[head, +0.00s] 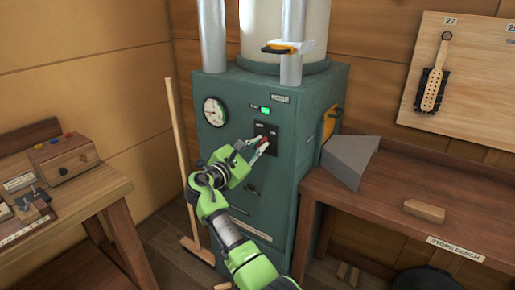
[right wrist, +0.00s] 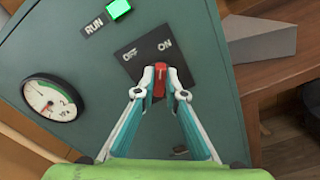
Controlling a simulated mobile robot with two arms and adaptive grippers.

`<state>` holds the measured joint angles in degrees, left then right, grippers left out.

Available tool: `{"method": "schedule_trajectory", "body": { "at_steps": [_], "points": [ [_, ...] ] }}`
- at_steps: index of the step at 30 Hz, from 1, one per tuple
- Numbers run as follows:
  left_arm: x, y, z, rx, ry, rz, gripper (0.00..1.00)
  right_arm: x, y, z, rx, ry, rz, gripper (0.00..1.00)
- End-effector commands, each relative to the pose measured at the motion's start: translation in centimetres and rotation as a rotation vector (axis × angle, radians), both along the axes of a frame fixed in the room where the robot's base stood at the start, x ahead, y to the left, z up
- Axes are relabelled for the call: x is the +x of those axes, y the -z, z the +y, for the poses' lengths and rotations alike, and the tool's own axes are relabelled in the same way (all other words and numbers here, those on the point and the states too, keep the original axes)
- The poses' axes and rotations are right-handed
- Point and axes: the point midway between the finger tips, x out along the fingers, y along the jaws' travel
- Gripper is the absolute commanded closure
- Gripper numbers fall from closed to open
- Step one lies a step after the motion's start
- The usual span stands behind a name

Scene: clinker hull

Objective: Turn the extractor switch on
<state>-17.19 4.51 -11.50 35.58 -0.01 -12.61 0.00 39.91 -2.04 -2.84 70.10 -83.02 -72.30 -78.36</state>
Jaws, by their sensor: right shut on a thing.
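The extractor switch is a red lever (right wrist: 160,80) on a black plate (right wrist: 141,52) marked OFF and ON. In the right wrist view the lever lies nearer the ON label than the OFF label. The plate (head: 266,130) is on the front of a green cabinet (head: 275,205) in the head view. My right gripper (right wrist: 160,76) has its two fingertips closed on the lever, one on each side; in the head view it reaches the plate. Above the plate, a lamp (right wrist: 119,8) beside the RUN label glows green. My left gripper is out of view.
A round gauge (head: 214,111) is left of the plate. A broom (head: 184,170) leans by the cabinet's left side. A bench (head: 400,215) with a grey wedge-shaped block (head: 350,160) is right; a tool table (head: 60,205) is left.

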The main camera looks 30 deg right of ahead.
Motion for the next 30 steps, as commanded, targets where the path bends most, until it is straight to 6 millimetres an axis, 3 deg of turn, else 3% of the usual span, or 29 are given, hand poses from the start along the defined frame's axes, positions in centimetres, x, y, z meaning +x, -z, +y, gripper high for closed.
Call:
{"method": "schedule_trajectory", "body": {
  "at_steps": [19,21,22,30],
  "points": [
    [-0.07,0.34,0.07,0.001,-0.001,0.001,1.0,-0.02,-0.11,-0.12,0.021,0.0,-0.054,1.0],
    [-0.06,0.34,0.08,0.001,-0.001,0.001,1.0,-0.03,-0.11,-0.11,0.021,0.0,-0.054,0.76],
    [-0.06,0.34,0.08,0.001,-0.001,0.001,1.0,-0.03,-0.1,-0.11,0.021,0.0,-0.054,0.72],
    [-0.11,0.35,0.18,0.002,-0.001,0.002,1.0,-0.03,-0.03,-0.05,0.02,0.001,-0.051,0.72]
  ]
}}
